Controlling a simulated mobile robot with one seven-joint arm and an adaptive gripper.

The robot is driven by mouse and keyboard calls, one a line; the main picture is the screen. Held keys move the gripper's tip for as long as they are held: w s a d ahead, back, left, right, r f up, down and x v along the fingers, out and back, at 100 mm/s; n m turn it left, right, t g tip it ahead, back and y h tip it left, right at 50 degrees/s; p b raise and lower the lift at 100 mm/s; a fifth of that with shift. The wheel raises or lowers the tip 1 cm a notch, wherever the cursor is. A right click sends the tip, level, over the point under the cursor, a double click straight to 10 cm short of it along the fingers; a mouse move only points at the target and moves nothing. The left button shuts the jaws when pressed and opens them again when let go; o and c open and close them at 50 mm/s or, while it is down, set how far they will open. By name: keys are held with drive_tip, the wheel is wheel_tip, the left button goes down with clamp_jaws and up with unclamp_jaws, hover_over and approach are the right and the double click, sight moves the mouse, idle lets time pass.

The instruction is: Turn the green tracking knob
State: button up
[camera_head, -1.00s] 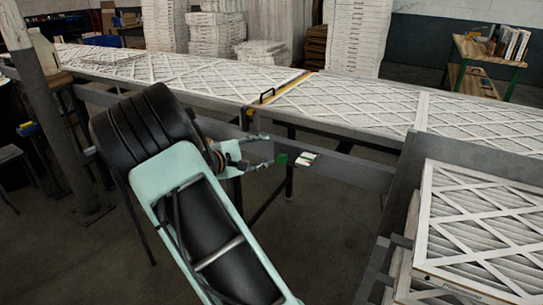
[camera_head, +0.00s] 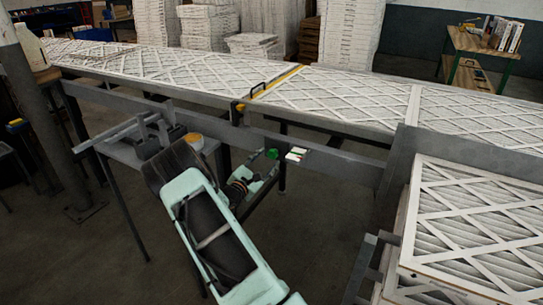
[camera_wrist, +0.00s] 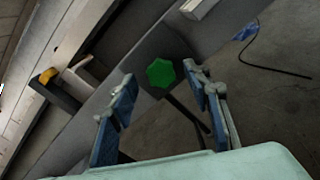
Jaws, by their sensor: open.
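The green tracking knob (camera_head: 272,154) sticks out from the grey side rail of the conveyor, just left of a small white label (camera_head: 296,154). In the wrist view the knob (camera_wrist: 160,73) is a green faceted disc, ahead of my gripper and between its fingers in the picture. My gripper (camera_wrist: 163,105) is open, with one blue-padded finger on each side and nothing between them. In the head view my gripper (camera_head: 258,175) is just below the knob, partly hidden by my arm. I cannot tell whether a finger touches the knob.
The conveyor (camera_head: 330,140) carries white lattice-faced filters. A yellow strip with a black handle (camera_head: 258,89) crosses it. A stack of filters (camera_head: 470,230) stands at the right. A small grey table (camera_head: 125,152) is behind my arm at left. Dark open floor lies below the rail.

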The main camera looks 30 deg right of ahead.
sight(272, 155)
drive_tip(key=shift+x, duration=1.85)
drive_tip(key=c, duration=1.2)
drive_tip(key=shift+o, duration=0.2)
